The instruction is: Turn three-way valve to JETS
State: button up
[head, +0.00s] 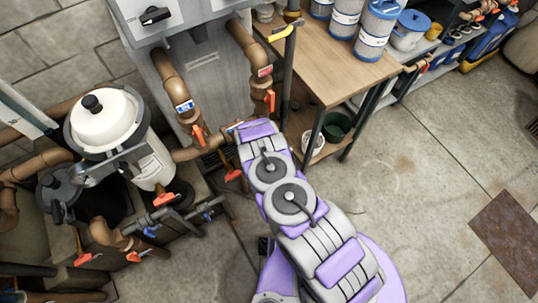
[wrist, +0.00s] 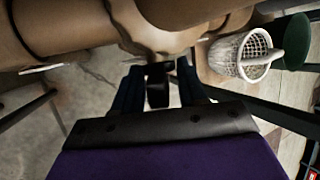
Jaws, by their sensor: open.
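My gripper (wrist: 160,90) shows in the wrist view with its two dark fingers apart. A black, handle-like piece (wrist: 158,86) stands between the fingers; I cannot tell whether they touch it. Just beyond is a rounded bronze pipe or valve body (wrist: 165,32), probably the three-way valve. In the head view my arm covers the gripper and most of this spot. A bronze pipe (head: 190,152) runs in from the left to it, and a small blue-and-white label (head: 234,127) shows at the arm's edge. No JETS marking is readable.
Orange-handled valves (head: 197,136) and (head: 270,101) sit on the heater's pipes, close to my arm. A white filter (head: 104,118) stands left. A wooden bench (head: 330,75) stands right, with a white basket (wrist: 240,56) and green bucket (wrist: 292,42) below. The floor right is clear.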

jog(key=shift+c, duration=0.3)
jog(key=c, duration=0.6)
jog(key=shift+s+a+f+n+t+h+p, duration=0.15)
jog(key=shift+n+t+h, duration=0.1)
jog(key=shift+t+h, duration=0.5)
jog(key=shift+s+a+f+n+t+h+p, duration=0.15)
jog(key=shift+n+t+h, duration=0.1)
jog(key=shift+t+h, duration=0.45)
jog(key=shift+w+r, duration=0.1)
jog(key=o, duration=0.7)
jog(key=shift+c, duration=0.2)
jog(key=s+a+r+p, duration=0.1)
jog(key=s+a, duration=0.2)
jog(key=s, duration=0.3)
jog(key=s+a+p, duration=0.2)
jog(key=s+a, duration=0.1)
jog(key=s, duration=0.3)
jog(key=shift+s+a+r, duration=0.2)
jog(key=shift+s+r, duration=0.2)
